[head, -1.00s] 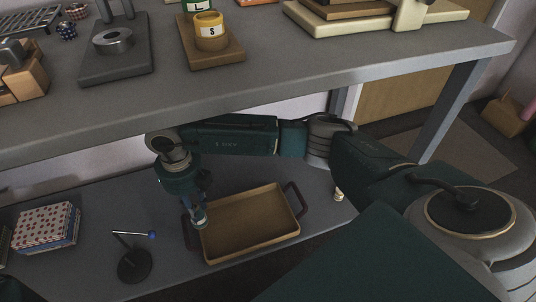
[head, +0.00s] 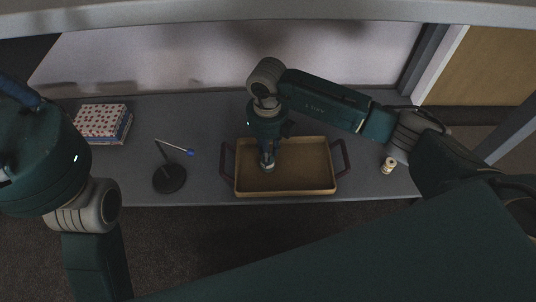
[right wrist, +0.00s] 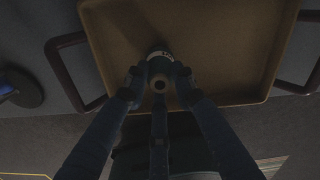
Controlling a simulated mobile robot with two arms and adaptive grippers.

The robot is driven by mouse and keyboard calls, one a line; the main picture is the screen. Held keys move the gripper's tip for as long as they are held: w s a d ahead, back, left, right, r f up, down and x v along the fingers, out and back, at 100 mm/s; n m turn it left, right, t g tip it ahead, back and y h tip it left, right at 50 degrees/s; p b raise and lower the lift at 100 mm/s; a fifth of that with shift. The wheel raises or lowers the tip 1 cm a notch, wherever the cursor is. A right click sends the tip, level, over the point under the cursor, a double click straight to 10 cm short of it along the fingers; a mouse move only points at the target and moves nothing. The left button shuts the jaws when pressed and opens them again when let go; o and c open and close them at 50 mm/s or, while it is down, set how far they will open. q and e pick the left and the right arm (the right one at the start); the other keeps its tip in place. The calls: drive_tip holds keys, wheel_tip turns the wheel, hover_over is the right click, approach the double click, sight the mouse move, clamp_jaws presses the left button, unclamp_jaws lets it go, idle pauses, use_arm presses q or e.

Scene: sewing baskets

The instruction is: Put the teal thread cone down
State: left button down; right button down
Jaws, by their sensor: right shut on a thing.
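My right gripper (head: 267,163) points down over the left-middle part of a tan tray (head: 312,188) with dark side handles. In the right wrist view its fingers (right wrist: 160,86) are closed around the teal thread cone (right wrist: 159,54), whose pale top end and round hole face the camera. The cone shows only as a small piece below the fingers in the head view. I cannot tell whether its base touches the tray floor. Of my left gripper (head: 18,92), only a dark blue part shows at the left edge, and its fingertips are hidden.
The tray stands on a grey lower shelf (head: 215,190). A black round stand (head: 169,179) with a thin blue-tipped rod is left of it, and a patterned box (head: 103,123) lies farther left. A small cream spool (head: 389,165) stands to the right. The tray floor looks otherwise empty.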

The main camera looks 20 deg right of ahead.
drive_tip(key=shift+f, duration=0.1)
drive_tip(key=shift+f, duration=0.2)
drive_tip(key=c, duration=1.4)
unclamp_jaws()
drive_tip(key=shift+c, duration=0.2)
drive_tip(key=shift+r, duration=0.15)
